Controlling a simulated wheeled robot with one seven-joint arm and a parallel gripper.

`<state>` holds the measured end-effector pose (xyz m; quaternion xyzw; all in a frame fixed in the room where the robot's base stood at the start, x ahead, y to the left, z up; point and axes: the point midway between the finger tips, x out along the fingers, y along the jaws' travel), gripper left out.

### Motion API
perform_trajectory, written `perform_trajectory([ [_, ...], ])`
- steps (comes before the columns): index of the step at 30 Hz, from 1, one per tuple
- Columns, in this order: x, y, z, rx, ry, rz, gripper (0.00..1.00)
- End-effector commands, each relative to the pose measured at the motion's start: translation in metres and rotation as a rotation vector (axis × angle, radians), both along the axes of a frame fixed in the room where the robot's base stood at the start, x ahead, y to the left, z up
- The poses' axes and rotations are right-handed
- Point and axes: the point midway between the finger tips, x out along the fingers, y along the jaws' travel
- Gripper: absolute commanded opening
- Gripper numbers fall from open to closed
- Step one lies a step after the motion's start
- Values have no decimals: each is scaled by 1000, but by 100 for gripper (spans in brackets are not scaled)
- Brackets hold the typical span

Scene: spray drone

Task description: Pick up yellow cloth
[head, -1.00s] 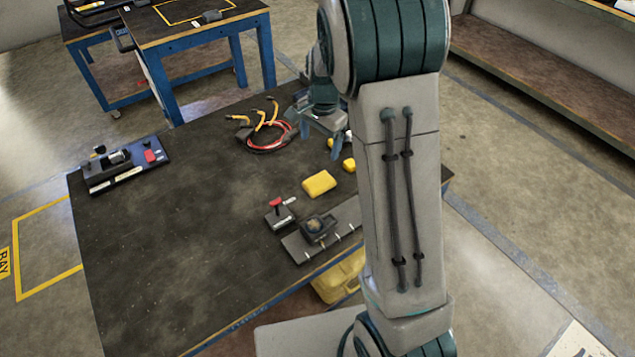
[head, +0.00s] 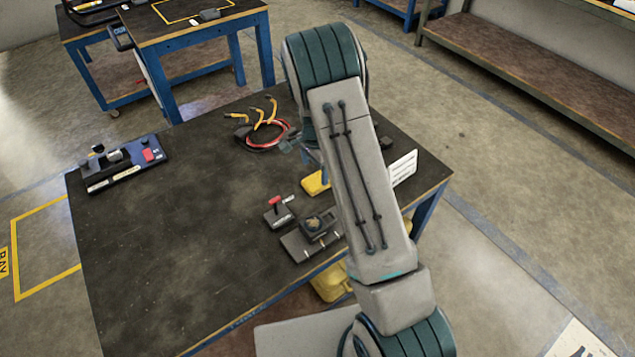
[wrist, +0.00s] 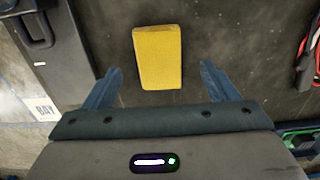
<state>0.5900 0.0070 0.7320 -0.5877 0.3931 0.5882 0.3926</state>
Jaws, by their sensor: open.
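The yellow cloth (wrist: 158,57) is a folded, block-like rectangle lying on the dark table top. In the wrist view it sits ahead of my gripper (wrist: 160,88), between the lines of its two fingers and apart from both. My gripper is open and empty. In the head view only the left part of the yellow cloth (head: 315,183) shows; my arm hides the rest. My gripper is mostly hidden behind my arm there, with a small part showing just above the cloth.
Red cable with yellow-ended leads (head: 262,135) lies behind the cloth. A red-topped switch (head: 278,211) and a dark fixture plate (head: 297,247) stand nearer. A white card (head: 403,168) stands right of my arm. A tool board (head: 123,170) is at far left. The table's left middle is clear.

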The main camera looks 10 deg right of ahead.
Motion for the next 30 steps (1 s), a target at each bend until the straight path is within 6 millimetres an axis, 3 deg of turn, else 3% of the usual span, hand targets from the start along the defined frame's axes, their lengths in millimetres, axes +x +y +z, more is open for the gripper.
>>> perform_trajectory([
  [12,0,-10,-48,1,1,0,80],
  [21,1,-10,-54,0,-1,0,80],
  [22,1,-10,-54,0,-1,0,77],
  [27,1,-10,-53,0,-1,0,32],
  [30,1,-10,-53,0,-1,0,32],
])
